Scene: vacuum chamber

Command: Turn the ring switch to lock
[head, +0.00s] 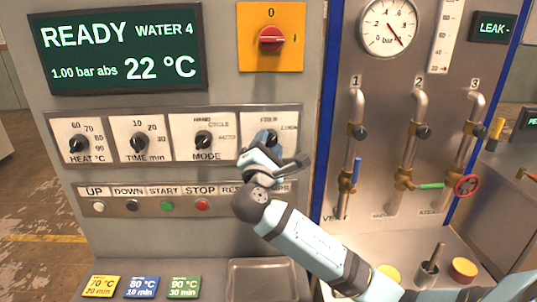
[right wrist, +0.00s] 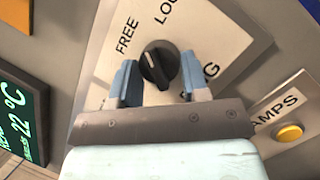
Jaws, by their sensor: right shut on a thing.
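The ring switch is a black knob (right wrist: 157,65) on a pale plate, with FREE at its upper left and LOCK above it in the right wrist view. In the head view its plate (head: 249,122) is the rightmost of the row, and my right gripper hides most of the knob. My right gripper (right wrist: 159,68) has its blue fingers on either side of the knob and is shut on it. It also shows in the head view (head: 268,141). I cannot tell exactly which label the knob's mark points to. My left gripper is not in view.
The HEAT, TIME and MODE knobs (head: 204,140) are left of the switch. A button row (head: 150,205) runs below, with a yellow LAMPS button (right wrist: 290,132). A red main switch (head: 271,39) is above. Pipes with valves (head: 405,180) stand to the right, behind my right arm.

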